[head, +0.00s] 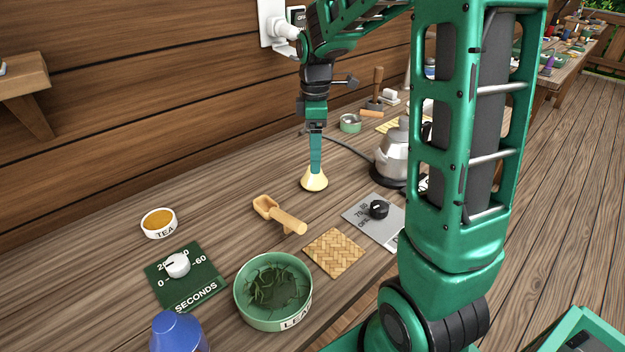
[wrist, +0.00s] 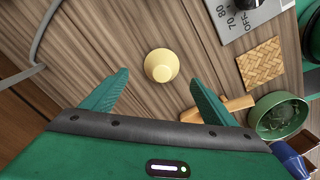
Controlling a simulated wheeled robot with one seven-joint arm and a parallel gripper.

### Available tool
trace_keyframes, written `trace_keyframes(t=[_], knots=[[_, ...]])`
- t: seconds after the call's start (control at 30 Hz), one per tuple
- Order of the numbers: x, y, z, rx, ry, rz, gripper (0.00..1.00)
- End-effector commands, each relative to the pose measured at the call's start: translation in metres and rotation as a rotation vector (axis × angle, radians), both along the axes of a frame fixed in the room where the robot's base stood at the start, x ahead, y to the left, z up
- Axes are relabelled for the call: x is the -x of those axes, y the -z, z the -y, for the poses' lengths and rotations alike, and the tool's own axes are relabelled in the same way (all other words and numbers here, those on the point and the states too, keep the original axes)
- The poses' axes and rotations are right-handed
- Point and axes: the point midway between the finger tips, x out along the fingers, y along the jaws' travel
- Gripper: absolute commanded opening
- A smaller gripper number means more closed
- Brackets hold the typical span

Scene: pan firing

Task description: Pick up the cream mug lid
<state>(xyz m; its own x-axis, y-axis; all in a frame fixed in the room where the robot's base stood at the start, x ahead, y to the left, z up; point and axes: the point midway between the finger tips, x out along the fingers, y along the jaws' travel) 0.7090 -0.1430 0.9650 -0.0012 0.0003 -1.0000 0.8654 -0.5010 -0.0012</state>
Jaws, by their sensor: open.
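The cream mug lid (head: 314,182) is a small pale-yellow cone-like piece standing on the wooden table. My gripper (head: 315,168) points straight down over it, and the fingers overlap the lid's top in the head view. In the wrist view, my gripper (wrist: 160,77) is open, with one green finger to each side. The lid (wrist: 161,65) shows between and slightly beyond the fingertips, with a gap on both sides. Nothing is held. I cannot tell how far down the fingers reach beside the lid.
A wooden scoop (head: 280,214) lies near the lid. A woven mat (head: 333,253), a green leaf bowl (head: 273,291) and a temperature dial plate (head: 373,219) are nearer. A metal kettle (head: 397,155) stands to the right. The tabletop left of the lid is clear.

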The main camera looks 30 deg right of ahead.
Motion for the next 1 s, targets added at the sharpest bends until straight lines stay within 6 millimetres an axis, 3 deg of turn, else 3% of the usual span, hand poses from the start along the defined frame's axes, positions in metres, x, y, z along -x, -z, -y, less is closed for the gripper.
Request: trace_keyframes(t=[0.33, 0.6, 0.93, 1.0], knots=[[0.001, 0.029, -0.001, 0.000, 0.001, -0.002, 0.80], [0.003, 0.064, -0.002, 0.000, 0.002, -0.002, 0.80], [0.002, 0.071, -0.002, 0.001, 0.002, 0.001, 0.80], [0.002, 0.071, -0.002, 0.001, 0.002, 0.001, 0.66]])
